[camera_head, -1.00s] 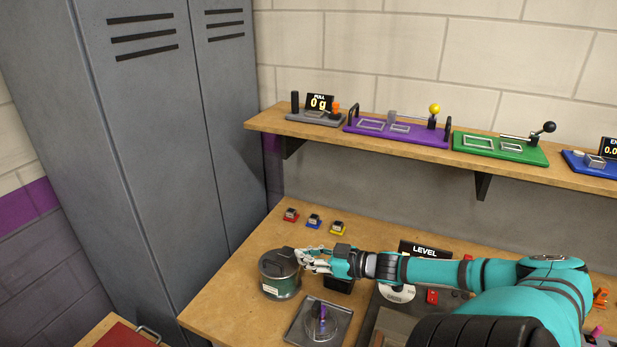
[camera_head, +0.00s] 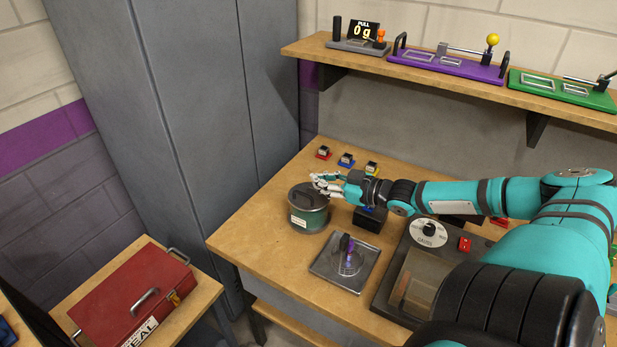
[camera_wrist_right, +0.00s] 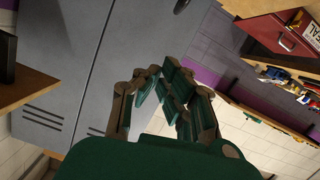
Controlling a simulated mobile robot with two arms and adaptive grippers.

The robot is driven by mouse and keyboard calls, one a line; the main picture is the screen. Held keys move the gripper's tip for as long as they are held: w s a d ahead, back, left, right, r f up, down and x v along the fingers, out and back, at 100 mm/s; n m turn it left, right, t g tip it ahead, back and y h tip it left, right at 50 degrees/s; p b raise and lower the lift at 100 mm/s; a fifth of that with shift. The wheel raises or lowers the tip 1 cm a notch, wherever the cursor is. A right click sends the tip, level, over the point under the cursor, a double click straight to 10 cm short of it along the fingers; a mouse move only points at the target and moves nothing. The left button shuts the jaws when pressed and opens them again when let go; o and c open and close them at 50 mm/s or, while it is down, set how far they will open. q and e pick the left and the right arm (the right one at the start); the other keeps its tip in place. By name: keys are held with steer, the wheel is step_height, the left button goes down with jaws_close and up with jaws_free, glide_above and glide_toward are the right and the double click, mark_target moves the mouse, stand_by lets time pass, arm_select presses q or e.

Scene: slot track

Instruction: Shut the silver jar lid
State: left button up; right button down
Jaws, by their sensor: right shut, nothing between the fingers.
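The jar (camera_head: 309,217) is a dark green-grey round container with a pale label, upright near the left end of the wooden bench in the head view. Its dark silver lid (camera_head: 304,197) lies over the top; I cannot tell whether it is fully seated. My right gripper (camera_head: 322,184) is at the lid's upper right edge, shut and empty. Its fingers overlap the rim in the picture, and I cannot tell whether they touch. In the right wrist view the gripper (camera_wrist_right: 163,82) shows in front of the locker, and the jar is not seen. My left gripper is not in view.
A square metal tray (camera_head: 357,278) with a purple-and-dark item stands in front of the jar. A black block (camera_head: 368,221) stands to its right. Small red, blue and yellow pieces (camera_head: 346,160) sit behind. A red toolbox (camera_head: 134,292) rests lower left. Bench space left of the jar is clear.

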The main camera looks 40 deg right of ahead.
mark_target(308, 197)
steer(key=shift+w+a+f+b, duration=0.2)
steer(key=shift+w+f+b, duration=1.85)
steer(key=shift+w+f, duration=0.25)
steer(key=shift+s+f, duration=0.1)
steer(key=shift+a+f+p, duration=0.15)
steer(key=shift+f+p, duration=0.25)
steer(key=shift+f, duration=0.25)
steer(key=shift+s+f+n, duration=0.1)
steer(key=shift+n, duration=0.2)
